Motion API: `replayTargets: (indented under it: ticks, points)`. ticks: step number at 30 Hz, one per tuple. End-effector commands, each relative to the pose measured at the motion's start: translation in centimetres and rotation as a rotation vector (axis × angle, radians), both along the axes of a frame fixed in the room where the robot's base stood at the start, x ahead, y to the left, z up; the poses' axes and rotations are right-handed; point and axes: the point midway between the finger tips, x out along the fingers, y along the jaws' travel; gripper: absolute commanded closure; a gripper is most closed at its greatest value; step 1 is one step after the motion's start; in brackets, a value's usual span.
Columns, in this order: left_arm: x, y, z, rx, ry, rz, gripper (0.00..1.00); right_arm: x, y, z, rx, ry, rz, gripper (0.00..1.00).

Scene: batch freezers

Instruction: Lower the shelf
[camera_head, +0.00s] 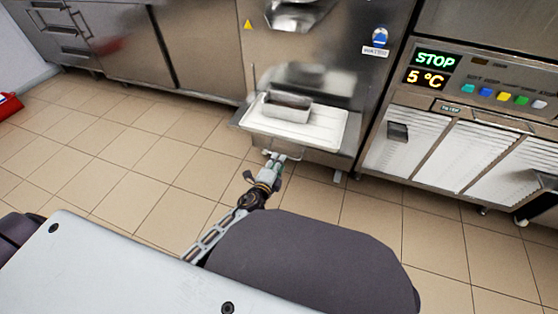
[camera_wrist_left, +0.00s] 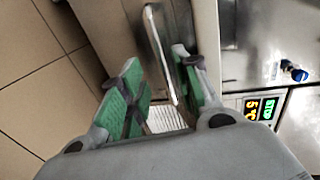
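The metal shelf (camera_head: 247,119) sticks out from the front of the batch freezer (camera_head: 330,50). It bears a white tray (camera_head: 325,125) and a metal pan (camera_head: 287,106). A bar handle (camera_head: 290,151) hangs at the shelf's front edge; the handle also shows in the left wrist view (camera_wrist_left: 153,32). My left gripper (camera_head: 276,160) is at this handle from the front. In the left wrist view its green-padded fingers (camera_wrist_left: 160,68) are apart, with the bar between them, nearer the right-hand finger. Whether a pad touches the bar is unclear. My right gripper does not show.
A machine with a lit STOP and 5 °C display (camera_head: 432,68) stands to the right. Steel cabinets (camera_head: 200,45) line the left back. A red object (camera_head: 8,105) lies at the far left. The tiled floor (camera_head: 130,150) in front is clear.

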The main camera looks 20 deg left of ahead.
Motion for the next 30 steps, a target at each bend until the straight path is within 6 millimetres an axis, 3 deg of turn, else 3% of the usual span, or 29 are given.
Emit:
replayTargets:
  ticks: [18,30]
  points:
    - [-5.1,0.2,1.1,0.000,0.000,0.000,0.68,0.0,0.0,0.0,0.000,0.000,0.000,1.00]
    - [-6.9,0.2,1.4,0.001,-0.001,-0.001,0.68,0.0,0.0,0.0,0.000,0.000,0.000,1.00]
